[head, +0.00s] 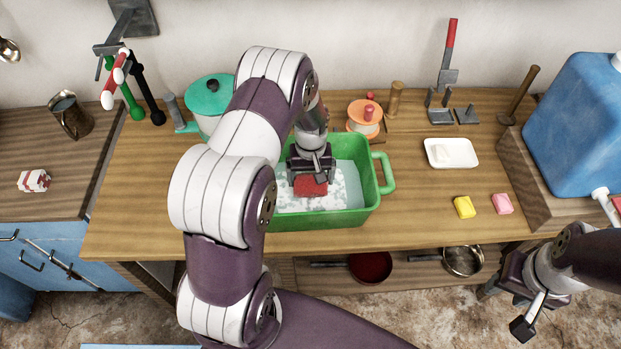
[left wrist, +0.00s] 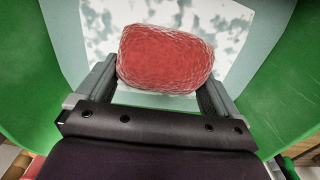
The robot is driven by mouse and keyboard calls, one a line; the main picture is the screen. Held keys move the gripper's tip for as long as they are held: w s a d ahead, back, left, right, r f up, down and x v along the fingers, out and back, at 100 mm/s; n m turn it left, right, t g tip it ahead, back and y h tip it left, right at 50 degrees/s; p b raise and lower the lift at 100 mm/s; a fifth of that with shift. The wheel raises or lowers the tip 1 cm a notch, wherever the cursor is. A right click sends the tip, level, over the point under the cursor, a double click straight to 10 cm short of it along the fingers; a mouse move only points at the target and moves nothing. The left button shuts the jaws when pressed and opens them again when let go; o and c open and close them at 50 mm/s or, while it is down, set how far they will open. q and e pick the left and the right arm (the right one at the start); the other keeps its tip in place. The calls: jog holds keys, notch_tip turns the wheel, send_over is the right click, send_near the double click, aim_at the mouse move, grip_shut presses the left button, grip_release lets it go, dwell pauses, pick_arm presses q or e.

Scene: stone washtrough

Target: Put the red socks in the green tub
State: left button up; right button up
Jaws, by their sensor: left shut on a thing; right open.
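A red rounded bundle (head: 311,186), apparently the red socks, is between the fingers of my left gripper (head: 309,177). In the left wrist view the bundle (left wrist: 166,58) fills the gap between the two fingers. The gripper points down inside the outline of the green tub (head: 388,174), above or at its foamy pale water. I cannot tell whether the bundle touches the water. My left arm hides part of the tub's left side. My right gripper (head: 506,308) is open and empty, at the lower right in front of the bench.
A teal lidded pot (head: 208,97) stands behind left of the tub, and an orange-lidded pot (head: 365,116) behind it. To the right are a white soap dish (head: 466,153), yellow (head: 464,207) and pink (head: 502,203) blocks, and a blue canister (head: 575,125).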

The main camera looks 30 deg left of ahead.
pick_arm(q)
notch_tip(320, 180, down, 2)
jog(key=shift+f, duration=0.25)
jog(key=shift+w+a, duration=0.1)
jog(key=shift+f, duration=0.15)
jog(key=o, duration=0.7)
